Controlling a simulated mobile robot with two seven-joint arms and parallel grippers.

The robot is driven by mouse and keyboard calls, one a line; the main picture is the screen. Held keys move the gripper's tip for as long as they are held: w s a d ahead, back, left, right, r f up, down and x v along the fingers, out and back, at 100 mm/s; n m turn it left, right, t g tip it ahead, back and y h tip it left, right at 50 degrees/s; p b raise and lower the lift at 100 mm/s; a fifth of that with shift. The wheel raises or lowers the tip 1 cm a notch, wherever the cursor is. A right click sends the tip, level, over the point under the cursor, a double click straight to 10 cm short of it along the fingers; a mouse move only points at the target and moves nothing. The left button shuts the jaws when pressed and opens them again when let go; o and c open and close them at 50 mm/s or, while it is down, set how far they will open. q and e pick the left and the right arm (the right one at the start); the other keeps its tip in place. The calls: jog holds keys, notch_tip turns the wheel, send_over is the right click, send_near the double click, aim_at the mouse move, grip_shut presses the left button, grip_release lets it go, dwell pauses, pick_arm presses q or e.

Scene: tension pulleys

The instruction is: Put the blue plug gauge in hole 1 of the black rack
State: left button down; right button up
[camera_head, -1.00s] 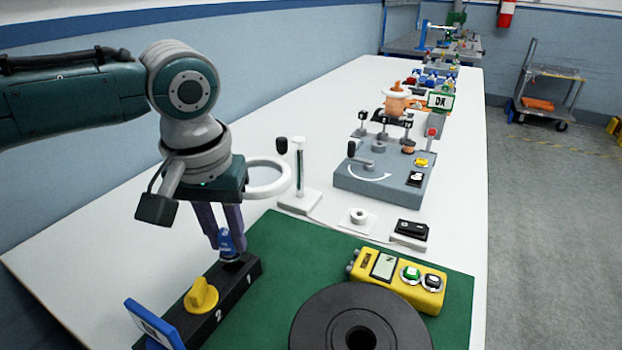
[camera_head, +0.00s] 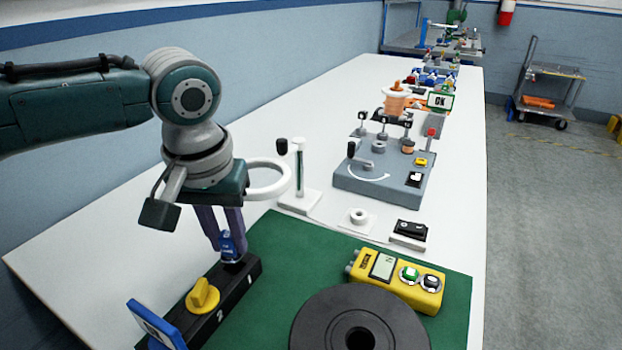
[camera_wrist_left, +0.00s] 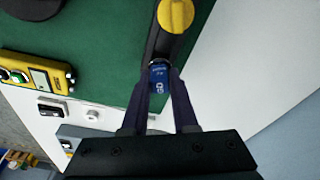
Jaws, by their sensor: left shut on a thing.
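The blue plug gauge (camera_head: 228,243) stands upright at the hole 1 end of the black rack (camera_head: 238,283), by the white "1". My left gripper (camera_head: 226,246) points down and is shut on the gauge; it also shows in the left wrist view (camera_wrist_left: 159,90), with the blue gauge (camera_wrist_left: 159,76) between the fingertips. The gauge's lower end is hidden, so I cannot tell how deep it sits in the hole. A yellow knobbed gauge (camera_head: 203,296) stands in the rack near the "2". My right gripper is not in view.
A blue panel (camera_head: 155,325) stands at the rack's near end. The green mat (camera_head: 290,250) carries a yellow meter box (camera_head: 397,281) and a large black disc (camera_head: 330,318).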

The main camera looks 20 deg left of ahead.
pick_arm(q)
jog(key=shift+f+b, duration=0.6)
jog(key=shift+f, duration=0.5)
jog(key=c, duration=0.6)
grip_release()
notch_tip(320, 180, up, 10)
jog(key=s+p, duration=0.1)
jog(key=shift+s+d+p, duration=0.2)
jog(key=shift+d+p, duration=0.05)
jog(key=shift+p, duration=0.1)
